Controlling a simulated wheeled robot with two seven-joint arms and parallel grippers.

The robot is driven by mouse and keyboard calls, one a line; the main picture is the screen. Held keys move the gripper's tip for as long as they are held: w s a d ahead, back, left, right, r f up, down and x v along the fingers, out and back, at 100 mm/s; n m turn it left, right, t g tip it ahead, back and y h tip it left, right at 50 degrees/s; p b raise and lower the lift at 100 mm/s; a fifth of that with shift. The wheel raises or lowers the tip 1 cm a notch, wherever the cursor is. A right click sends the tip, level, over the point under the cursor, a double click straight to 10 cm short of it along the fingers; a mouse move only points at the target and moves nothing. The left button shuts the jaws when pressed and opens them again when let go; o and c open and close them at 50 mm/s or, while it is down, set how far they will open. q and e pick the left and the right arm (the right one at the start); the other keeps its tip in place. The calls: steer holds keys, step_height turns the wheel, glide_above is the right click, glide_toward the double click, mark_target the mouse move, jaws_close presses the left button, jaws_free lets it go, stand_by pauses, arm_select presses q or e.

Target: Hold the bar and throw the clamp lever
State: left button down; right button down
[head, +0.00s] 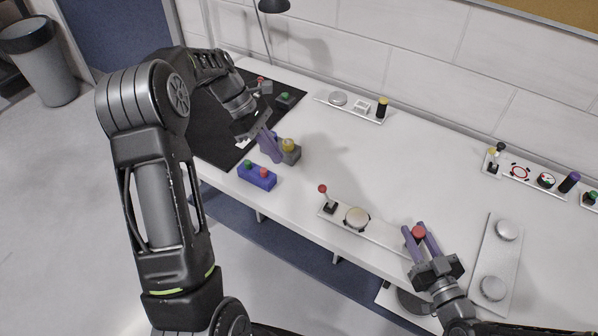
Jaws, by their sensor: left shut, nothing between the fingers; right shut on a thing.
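A pale strip plate (385,235) lies along the table's front edge. At its left end stands a lever (328,204) with a red knob, tilted a little to the left. A round cream disc (357,218) sits beside it. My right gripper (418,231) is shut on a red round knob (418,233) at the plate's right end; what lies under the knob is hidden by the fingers. My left gripper (266,144) is shut and empty, left of the lever, near a grey box with a yellow knob (289,146). I cannot tell which part is the bar.
A blue box (257,177) with green and red buttons stands in front of my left gripper. A black mat (207,130) covers the table's left end. Plates with knobs and dials (520,171) lie at the back. A plate with two discs (498,255) is at right. The table's middle is clear.

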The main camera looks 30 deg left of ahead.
mark_target(326, 195)
arm_select(q)
steer(key=x, duration=0.9)
steer(key=shift+f, duration=0.1)
steer(key=d, duration=0.3)
steer(key=shift+w+d, duration=0.15)
steer(key=shift+w, duration=0.15)
steer(key=shift+w+d+r, duration=0.1)
steer(key=shift+d+r, duration=0.2)
steer(key=shift+d, duration=0.15)
